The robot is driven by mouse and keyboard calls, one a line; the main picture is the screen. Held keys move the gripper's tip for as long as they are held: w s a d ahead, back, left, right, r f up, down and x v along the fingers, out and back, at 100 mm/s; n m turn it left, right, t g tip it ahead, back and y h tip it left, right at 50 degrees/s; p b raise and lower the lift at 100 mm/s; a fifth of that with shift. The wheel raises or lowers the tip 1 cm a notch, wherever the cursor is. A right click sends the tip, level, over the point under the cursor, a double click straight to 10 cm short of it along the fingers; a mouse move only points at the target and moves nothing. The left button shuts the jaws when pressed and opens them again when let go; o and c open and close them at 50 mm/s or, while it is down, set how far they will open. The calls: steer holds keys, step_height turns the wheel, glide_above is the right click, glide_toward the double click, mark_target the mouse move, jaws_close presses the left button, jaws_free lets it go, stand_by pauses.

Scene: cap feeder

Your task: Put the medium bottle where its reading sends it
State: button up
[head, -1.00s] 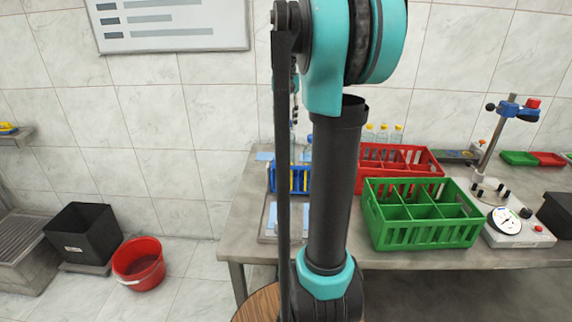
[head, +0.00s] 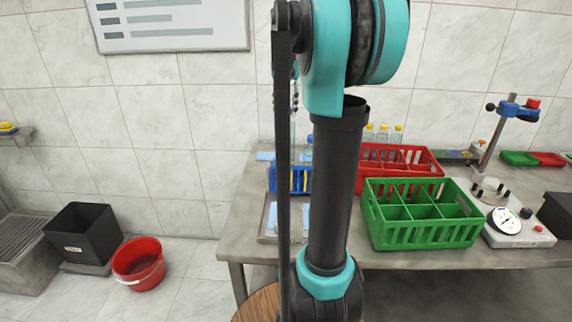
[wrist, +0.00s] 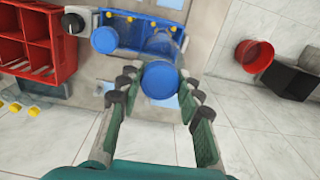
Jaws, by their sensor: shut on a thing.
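In the wrist view my gripper (wrist: 160,88) is shut on a blue-capped bottle (wrist: 160,80), seen from above with a finger on each side of the cap. Its body is mostly hidden under the cap, so I cannot tell its size. A blue rack (wrist: 130,27) lies just beyond it, with another blue cap (wrist: 104,40) at its left. In the head view the blue rack (head: 285,180) stands on the left of the table, partly behind my arm, which hides most of my gripper. A round dial (head: 504,221) sits on a device at the right, its reading too small to tell.
A green divided crate (head: 425,232) stands at the table front, a red crate (head: 425,165) behind it. Yellow-capped bottles (head: 383,133) stand at the back. A black bin (head: 82,234) and a red bucket (head: 138,266) are on the floor at left. A pale tray (head: 268,222) lies before the rack.

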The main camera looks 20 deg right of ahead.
steer(key=shift+r, duration=1.85)
